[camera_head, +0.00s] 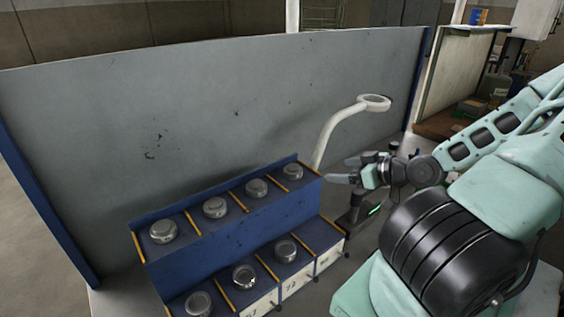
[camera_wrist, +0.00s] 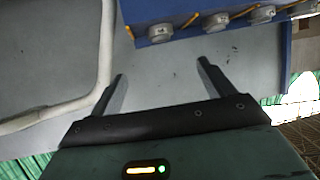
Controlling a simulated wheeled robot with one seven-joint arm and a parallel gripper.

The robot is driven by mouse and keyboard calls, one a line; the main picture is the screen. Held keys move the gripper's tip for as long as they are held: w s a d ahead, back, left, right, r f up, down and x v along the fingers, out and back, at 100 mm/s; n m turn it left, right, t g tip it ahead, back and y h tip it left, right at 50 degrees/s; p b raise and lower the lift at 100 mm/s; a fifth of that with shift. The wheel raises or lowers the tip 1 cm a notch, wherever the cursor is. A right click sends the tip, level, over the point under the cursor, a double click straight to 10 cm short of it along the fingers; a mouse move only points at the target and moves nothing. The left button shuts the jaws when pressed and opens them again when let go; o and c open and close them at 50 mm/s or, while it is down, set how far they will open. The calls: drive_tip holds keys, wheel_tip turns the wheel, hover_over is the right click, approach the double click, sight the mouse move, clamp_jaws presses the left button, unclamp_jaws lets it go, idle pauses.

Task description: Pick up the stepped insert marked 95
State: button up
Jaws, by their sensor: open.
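Several round metal stepped inserts sit in a blue two-tier rack (camera_head: 220,239). The upper row runs from a left insert (camera_head: 163,231) to a right-end insert (camera_head: 293,171). The lower row has three in view, one in the middle (camera_head: 244,275) and one at right (camera_head: 286,250). I cannot read which is marked 95. My gripper (camera_head: 345,168) is open and empty, just right of the rack's upper right end, touching no insert. In the wrist view its two fingers (camera_wrist: 160,75) are spread, with an insert (camera_wrist: 160,32) in the rack beyond them.
A grey panel (camera_head: 210,110) stands behind the rack. A white curved stand with a ring top (camera_head: 374,103) rises between the panel and my gripper. White number plates (camera_head: 297,282) line the lower tier's front; one seems to read 72. Yellow dividers separate the bays.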

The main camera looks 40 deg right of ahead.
drive_tip(key=b, duration=0.4)
approach(299, 169)
drive_tip(key=b+x, duration=0.5)
drive_tip(key=b, duration=0.3)
drive_tip(key=shift+d+r, duration=0.15)
drive_tip(key=shift+a+p+x, duration=0.1)
drive_tip(key=shift+p+x, duration=0.5)
drive_tip(key=shift+x, duration=0.7)
drive_tip(key=shift+a+p+x, duration=0.15)
drive_tip(key=shift+p+x, duration=0.45)
drive_tip(key=shift+x, duration=0.65)
drive_tip(key=shift+w+f, duration=0.3)
drive_tip(key=shift+f, duration=0.2)
drive_tip(key=c, duration=1.3)
drive_tip(key=shift+c, duration=1.1)
drive_tip(key=shift+r, duration=0.1)
drive_tip(key=shift+r, duration=0.1)
